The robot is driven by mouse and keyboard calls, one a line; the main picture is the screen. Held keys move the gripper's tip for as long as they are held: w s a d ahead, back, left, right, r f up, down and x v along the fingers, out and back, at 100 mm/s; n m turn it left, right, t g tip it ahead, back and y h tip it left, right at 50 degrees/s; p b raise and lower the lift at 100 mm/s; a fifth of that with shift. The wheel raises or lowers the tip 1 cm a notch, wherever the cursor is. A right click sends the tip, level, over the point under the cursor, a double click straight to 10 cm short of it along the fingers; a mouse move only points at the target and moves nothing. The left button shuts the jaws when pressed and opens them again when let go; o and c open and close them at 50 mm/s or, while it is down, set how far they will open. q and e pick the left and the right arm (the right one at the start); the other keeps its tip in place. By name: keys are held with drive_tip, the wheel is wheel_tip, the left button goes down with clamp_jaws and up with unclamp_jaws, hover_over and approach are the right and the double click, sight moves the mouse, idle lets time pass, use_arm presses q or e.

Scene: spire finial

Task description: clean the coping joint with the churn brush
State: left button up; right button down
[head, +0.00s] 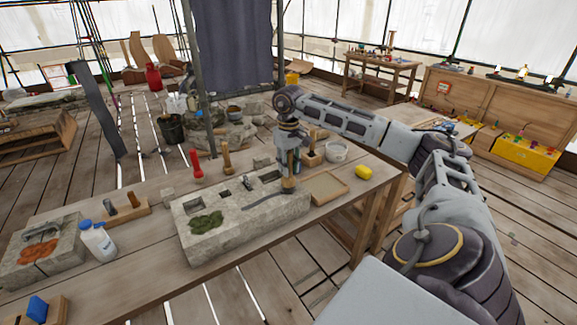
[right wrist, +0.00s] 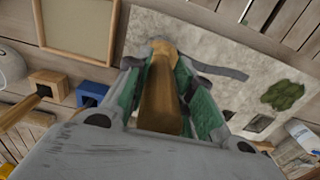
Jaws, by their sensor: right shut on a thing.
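The pale coping block (head: 245,232) lies on the workbench, with a green moss patch (head: 206,222), several dark recesses and a dark curved strip (head: 268,201) on top; I cannot tell which mark is the joint. My right gripper (head: 289,170) points down over the block's right end. It is shut on a wooden-handled tool, seemingly the churn brush (right wrist: 160,95), between green finger pads. The brush's lower end (head: 288,187) is beside the curved strip; I cannot tell whether it touches the stone. Its bristles are not clearly visible. My left gripper is not in view.
Red-handled (head: 196,167) and wooden-handled (head: 227,157) tools stand behind the block. A white bottle (head: 97,240) and another stone (head: 42,252) are left.

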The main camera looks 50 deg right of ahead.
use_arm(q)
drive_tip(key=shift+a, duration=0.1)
